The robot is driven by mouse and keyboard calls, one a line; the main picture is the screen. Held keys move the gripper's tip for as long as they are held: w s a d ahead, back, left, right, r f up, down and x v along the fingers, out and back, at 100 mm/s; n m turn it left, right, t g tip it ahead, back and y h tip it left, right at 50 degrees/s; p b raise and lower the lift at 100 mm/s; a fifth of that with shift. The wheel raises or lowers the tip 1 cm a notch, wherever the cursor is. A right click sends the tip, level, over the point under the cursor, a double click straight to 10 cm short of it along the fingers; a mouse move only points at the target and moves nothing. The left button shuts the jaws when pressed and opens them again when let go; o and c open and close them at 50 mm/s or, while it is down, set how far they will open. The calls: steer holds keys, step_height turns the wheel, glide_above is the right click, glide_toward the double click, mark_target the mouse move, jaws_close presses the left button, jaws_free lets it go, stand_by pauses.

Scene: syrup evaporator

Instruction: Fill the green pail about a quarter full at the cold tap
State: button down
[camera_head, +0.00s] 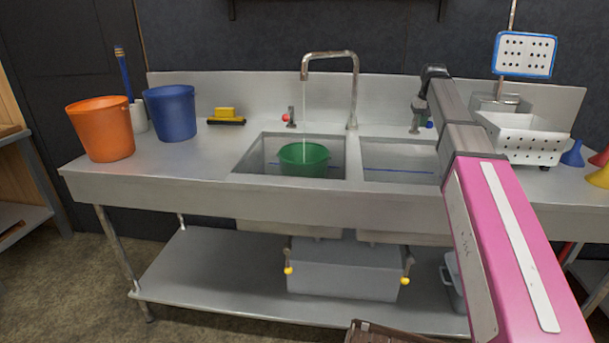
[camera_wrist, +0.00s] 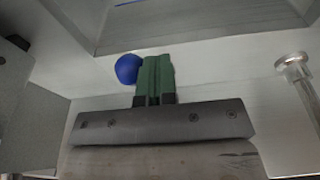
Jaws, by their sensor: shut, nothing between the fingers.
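The green pail (camera_head: 303,158) stands upright in the left sink basin under the curved spout (camera_head: 330,54). A thin pale stream of water (camera_head: 304,115) falls from the spout into the pail; the water level inside is not clear. The blue tap knob (camera_head: 430,125) is on the sink's back ledge, right of the spout; a red-knobbed tap (camera_head: 288,117) is on its left. My gripper (camera_wrist: 155,58) is shut and empty, its green fingers beside the blue knob (camera_wrist: 128,68). I cannot tell if they touch it.
An orange bucket (camera_head: 102,129) and a blue bucket (camera_head: 171,112) stand on the left counter, near a yellow brush (camera_head: 226,116). The right basin (camera_head: 398,157) looks empty. A white perforated basket (camera_head: 524,138) and funnels (camera_head: 573,154) stand at the right. My arm crosses the right counter.

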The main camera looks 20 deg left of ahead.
steer(key=shift+w+d, duration=0.35)
steer(key=shift+d, duration=0.5)
steer(key=shift+w+d, duration=0.3)
steer(key=shift+d, duration=0.5)
steer(key=r, duration=0.6)
steer(key=shift+a, duration=0.3)
steer(key=w+d, duration=0.4)
steer(key=d, duration=0.4)
steer(key=shift+s+a+f, duration=0.1)
steer(key=shift+f, duration=1.35)
steer(key=shift+s+a+f, duration=0.1)
steer(key=shift+f, duration=1.35)
stand_by(1.8)
